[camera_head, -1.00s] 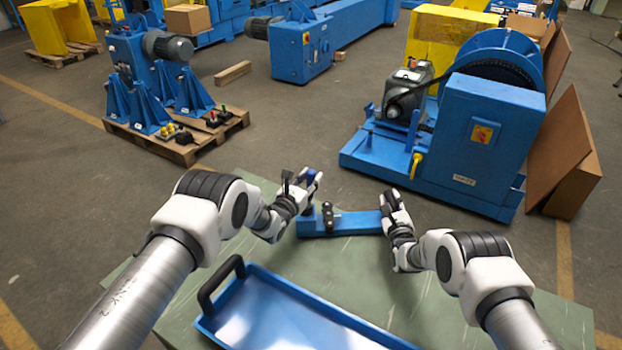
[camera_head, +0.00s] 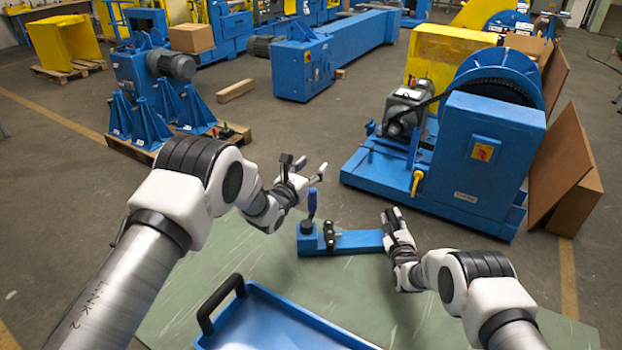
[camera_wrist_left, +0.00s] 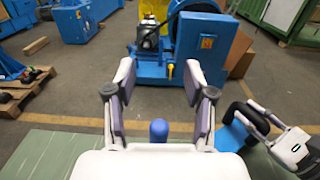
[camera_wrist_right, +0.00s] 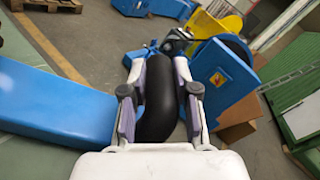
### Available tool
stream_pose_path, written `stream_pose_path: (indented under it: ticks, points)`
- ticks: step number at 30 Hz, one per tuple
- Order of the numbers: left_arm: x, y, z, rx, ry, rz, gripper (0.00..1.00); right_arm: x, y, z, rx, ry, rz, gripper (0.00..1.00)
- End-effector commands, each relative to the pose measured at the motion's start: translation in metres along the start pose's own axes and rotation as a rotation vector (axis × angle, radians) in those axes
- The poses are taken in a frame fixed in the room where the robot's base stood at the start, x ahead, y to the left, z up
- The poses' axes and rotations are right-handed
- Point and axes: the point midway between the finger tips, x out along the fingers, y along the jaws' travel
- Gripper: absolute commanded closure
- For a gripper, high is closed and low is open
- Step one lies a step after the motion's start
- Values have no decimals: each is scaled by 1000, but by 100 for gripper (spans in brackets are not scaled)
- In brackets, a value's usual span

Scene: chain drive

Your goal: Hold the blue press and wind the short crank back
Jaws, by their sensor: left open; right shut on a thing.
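The blue press (camera_head: 358,241) lies on the green table as a long bar. At its left end stands a short crank with an upright blue grip (camera_head: 312,204). My left gripper (camera_head: 308,170) is open and empty just above and apart from the grip; the rounded blue top of the grip also shows low in the left wrist view (camera_wrist_left: 158,130). My right gripper (camera_head: 392,216) is shut on a black curved handle (camera_wrist_right: 158,100) at the right end of the press. The bar also shows in the right wrist view (camera_wrist_right: 50,105). The lower part of the crank is small and hard to make out.
A blue tray (camera_head: 262,318) with a black handle (camera_head: 220,303) lies at the near edge of the table. Small black fittings (camera_head: 328,233) stand on the press beside the crank. A blue machine (camera_head: 490,150) stands on the floor beyond the table.

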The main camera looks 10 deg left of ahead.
Motion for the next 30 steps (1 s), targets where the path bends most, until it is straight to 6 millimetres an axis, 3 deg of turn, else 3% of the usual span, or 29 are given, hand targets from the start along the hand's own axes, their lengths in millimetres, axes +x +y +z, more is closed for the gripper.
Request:
stream_pose_path:
  ticks: [8,11,17,22,30]
  points:
    - [0,0,-1,-15,1,0,46,-2,2,-3,-1,6,4,100]
    - [0,0,-1,-105,-1,0,46,-2,2,-3,-1,6,4,100]
    - [0,-8,4,-567,-13,-43,46,-2,2,-3,-1,6,4,100]
    - [-1,-22,11,-1060,15,-134,46,-2,2,-3,-1,6,4,100]
    - [-13,-29,9,-1840,174,-245,46,-2,2,-3,-1,6,4,100]
